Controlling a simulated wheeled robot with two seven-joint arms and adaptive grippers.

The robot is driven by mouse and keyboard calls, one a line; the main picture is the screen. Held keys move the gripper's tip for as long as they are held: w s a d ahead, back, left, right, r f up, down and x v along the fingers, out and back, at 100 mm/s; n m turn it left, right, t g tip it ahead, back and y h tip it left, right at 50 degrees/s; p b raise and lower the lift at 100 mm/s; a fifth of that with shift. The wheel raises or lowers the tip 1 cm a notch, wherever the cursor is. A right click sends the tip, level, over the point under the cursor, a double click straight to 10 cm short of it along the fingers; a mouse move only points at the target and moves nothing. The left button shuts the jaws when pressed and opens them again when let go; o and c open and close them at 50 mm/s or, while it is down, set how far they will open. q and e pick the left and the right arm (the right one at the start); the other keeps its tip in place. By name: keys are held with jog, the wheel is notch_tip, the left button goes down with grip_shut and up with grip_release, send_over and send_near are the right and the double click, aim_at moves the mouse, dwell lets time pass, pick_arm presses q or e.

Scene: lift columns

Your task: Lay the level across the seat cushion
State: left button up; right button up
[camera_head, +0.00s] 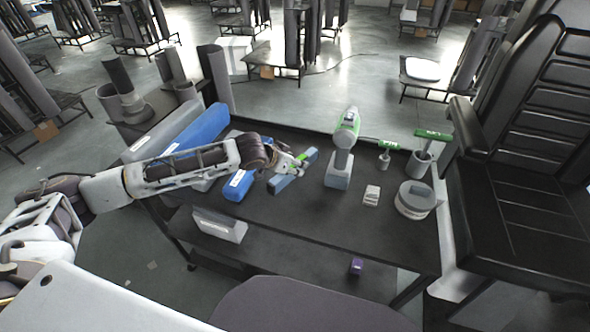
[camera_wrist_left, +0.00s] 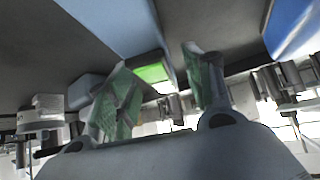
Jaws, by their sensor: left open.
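The level looks to be the slim blue-grey bar (camera_head: 283,182) lying on the dark workbench (camera_head: 300,222); its middle is partly hidden by my gripper. In the left wrist view a light blue bar (camera_wrist_left: 112,28) with a green end lies just beyond the fingers. My left gripper (camera_head: 298,163) is at the bar, with its fingers apart; in the wrist view the open fingers (camera_wrist_left: 160,85) have the bar's green end in line between them. I cannot tell whether they touch it. The black seat cushion (camera_head: 525,215) is at the right and bare. My right gripper is not in view.
Blue boxes (camera_head: 205,128) lie left. The bench front is clear.

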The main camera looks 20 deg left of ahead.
pick_arm(q)
jog(key=shift+x, duration=0.8)
jog(key=shift+c, duration=0.4)
grip_shut()
